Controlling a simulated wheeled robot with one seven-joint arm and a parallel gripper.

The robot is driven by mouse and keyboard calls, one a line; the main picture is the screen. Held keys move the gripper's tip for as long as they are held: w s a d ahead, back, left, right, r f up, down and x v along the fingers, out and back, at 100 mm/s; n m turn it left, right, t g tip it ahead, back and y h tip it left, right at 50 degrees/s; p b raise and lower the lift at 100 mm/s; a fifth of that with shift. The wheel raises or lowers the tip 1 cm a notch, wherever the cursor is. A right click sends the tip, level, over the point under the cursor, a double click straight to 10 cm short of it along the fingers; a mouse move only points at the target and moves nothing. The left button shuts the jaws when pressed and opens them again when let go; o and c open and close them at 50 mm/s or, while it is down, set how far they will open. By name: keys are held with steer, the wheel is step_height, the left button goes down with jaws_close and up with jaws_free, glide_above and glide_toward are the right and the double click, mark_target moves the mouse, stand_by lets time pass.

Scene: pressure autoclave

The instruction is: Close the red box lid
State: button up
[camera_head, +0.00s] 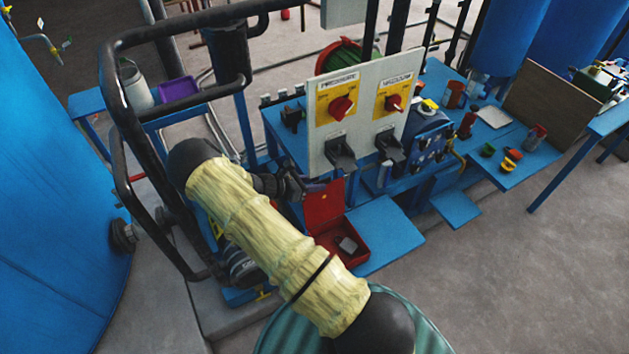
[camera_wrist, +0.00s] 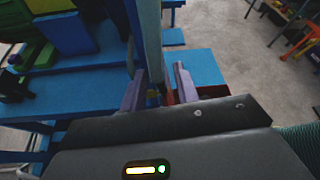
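The red box (camera_head: 350,255) stands on the blue bench with its lid (camera_head: 323,206) raised, and a dark grey object lies inside. My gripper (camera_head: 312,187) is at the upper edge of the lid, in front of the panel. In the wrist view its two purple fingers (camera_wrist: 158,88) are spread apart. A thin strip of the red lid (camera_wrist: 169,96) shows between them, close to the right finger; I cannot tell whether they touch. Part of the red box (camera_wrist: 214,91) shows to the right of the fingers, and my gripper's body hides the rest.
A pale panel (camera_head: 362,112) with two red knobs and dark handles below stands just behind the lid. A bare blue surface (camera_head: 384,232) lies right of the box. Small items and jars (camera_head: 510,160) stand on the bench farther right. A black tubular rail (camera_head: 118,110) rises at left.

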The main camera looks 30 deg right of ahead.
jaws_close()
stand_by(0.5)
